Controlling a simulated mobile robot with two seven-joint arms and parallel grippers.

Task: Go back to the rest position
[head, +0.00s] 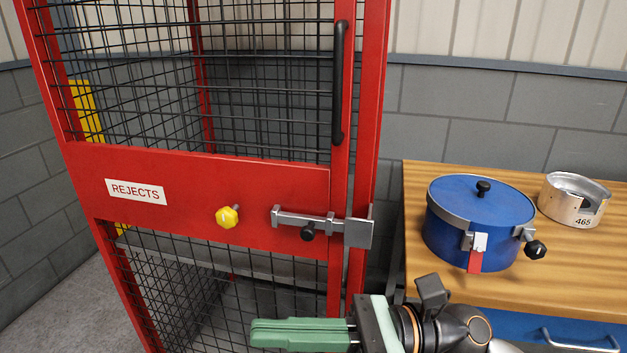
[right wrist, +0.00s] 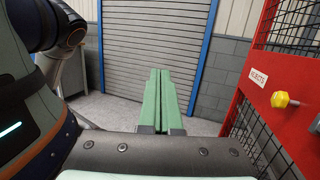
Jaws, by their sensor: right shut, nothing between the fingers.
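My right gripper (head: 252,333) is at the bottom of the head view, its green fingers pointing left in front of the lower mesh of a red cage. In the right wrist view its green fingers (right wrist: 160,72) lie together with nothing between them. The gripper is below the cage's bolt and apart from it. My left gripper is not in view.
The red cage door (head: 270,180) has a REJECTS label, yellow knob (head: 228,216), sliding bolt (head: 308,222) and black handle (head: 339,85). A roller shutter (right wrist: 155,45) stands beyond open floor.

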